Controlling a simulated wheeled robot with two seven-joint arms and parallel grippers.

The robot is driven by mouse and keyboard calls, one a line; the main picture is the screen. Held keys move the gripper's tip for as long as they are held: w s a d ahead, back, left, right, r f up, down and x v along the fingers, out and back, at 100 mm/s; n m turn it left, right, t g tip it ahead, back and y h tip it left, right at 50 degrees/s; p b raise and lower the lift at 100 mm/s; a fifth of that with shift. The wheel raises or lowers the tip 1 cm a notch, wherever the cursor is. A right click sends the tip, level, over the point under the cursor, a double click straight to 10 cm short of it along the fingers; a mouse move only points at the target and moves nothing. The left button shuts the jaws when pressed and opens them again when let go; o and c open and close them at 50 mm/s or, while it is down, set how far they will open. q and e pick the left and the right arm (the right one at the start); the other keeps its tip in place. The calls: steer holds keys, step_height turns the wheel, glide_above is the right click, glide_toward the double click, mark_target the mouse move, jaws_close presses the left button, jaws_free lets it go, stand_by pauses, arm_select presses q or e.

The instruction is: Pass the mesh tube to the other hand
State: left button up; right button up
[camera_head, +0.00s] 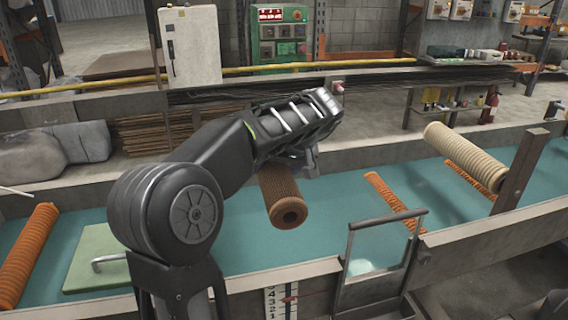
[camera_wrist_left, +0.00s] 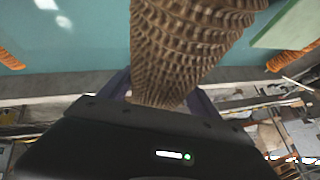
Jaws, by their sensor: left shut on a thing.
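The mesh tube (camera_head: 283,199) is a brown, ribbed, hollow cylinder. In the head view it hangs tilted below my left gripper (camera_head: 303,163), with its open round end facing down and toward me. In the left wrist view the mesh tube (camera_wrist_left: 183,45) fills the upper middle, with its near end between the two fingers of my left gripper (camera_wrist_left: 160,92). The left gripper is shut on it and holds it above the teal surface. Part of the tube's upper end is hidden by the gripper and wrist. My right gripper is in neither view.
A teal trough (camera_head: 330,210) runs across the scene with raised walls. Orange ribbed tubes lie at left (camera_head: 28,252) and right (camera_head: 393,203), and a beige ribbed roll (camera_head: 465,155) lies at far right. A framed clear panel (camera_head: 378,250) and brown post (camera_head: 521,170) stand at the near edge.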

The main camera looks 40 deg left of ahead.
arm_select(q)
steer(key=w+d+r+m+t+h, duration=0.1)
steer(key=w+d+r+m+t, duration=0.1)
steer(key=d, duration=1.4)
steer(key=w+d+r+m+t+h, duration=0.1)
steer(key=w+d+m, duration=0.4)
steer(key=d, duration=1.1)
steer(key=w+d+r+m+t+h, duration=0.1)
steer(key=w+d+r+m+t, duration=0.1)
steer(key=d, duration=1.5)
steer(key=w+r+m, duration=0.1)
steer(key=w+m, duration=0.1)
steer(key=w, duration=0.1)
steer(key=shift+r+t+h, duration=0.4)
steer(key=shift+d, duration=0.1)
